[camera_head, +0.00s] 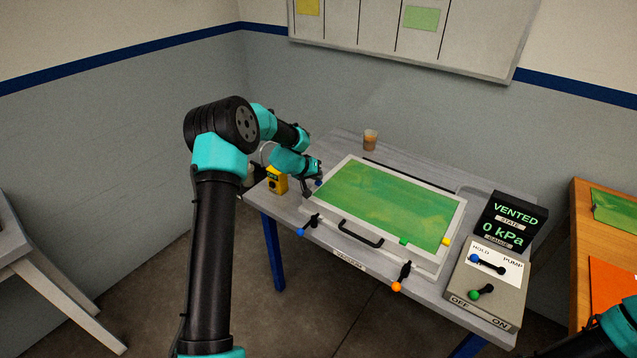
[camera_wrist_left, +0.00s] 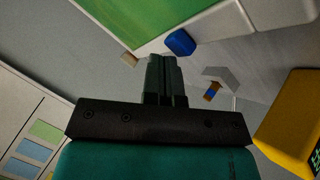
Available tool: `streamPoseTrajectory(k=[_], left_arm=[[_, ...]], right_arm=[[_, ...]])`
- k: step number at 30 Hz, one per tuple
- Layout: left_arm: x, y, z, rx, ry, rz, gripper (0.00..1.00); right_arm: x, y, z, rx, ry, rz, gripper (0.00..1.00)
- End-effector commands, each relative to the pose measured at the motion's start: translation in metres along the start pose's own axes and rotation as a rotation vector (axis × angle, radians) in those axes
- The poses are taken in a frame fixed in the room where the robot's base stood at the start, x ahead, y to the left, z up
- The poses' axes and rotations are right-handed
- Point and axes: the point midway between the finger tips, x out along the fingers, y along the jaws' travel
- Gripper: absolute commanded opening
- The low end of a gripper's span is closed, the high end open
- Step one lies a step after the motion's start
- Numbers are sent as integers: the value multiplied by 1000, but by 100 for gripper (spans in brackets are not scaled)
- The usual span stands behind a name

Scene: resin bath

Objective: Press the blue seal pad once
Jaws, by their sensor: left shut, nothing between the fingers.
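The blue seal pad (camera_wrist_left: 181,42) is a small blue block at the corner of the framed green bath in the left wrist view. In the head view it shows as a small blue spot (camera_head: 319,183) at the bath's left corner, partly hidden by my gripper. My left gripper (camera_head: 309,190) is shut and empty, close beside the pad. In the left wrist view its fingertips (camera_wrist_left: 164,58) point toward the bath edge, just short of the pad in the picture; I cannot tell whether they touch it. My right gripper is out of view.
The green bath (camera_head: 385,197) has a black front handle (camera_head: 360,234), a blue-knobbed clamp (camera_head: 309,225) and an orange-knobbed clamp (camera_head: 402,277). A yellow device (camera_head: 277,180) stands left of my gripper. A cup (camera_head: 370,140) stands behind. The display (camera_head: 511,221) reads VENTED, 0 kPa, above a lever box (camera_head: 512,301).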

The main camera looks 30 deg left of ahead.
Motion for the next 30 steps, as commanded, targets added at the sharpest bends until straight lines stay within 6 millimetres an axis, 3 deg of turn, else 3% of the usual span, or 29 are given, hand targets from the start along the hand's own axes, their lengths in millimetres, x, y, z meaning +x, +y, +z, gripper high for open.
streamPoseTrajectory(k=[30], left_arm=[[5,-4,4,0,-1,0,0]], right_arm=[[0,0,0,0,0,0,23]])
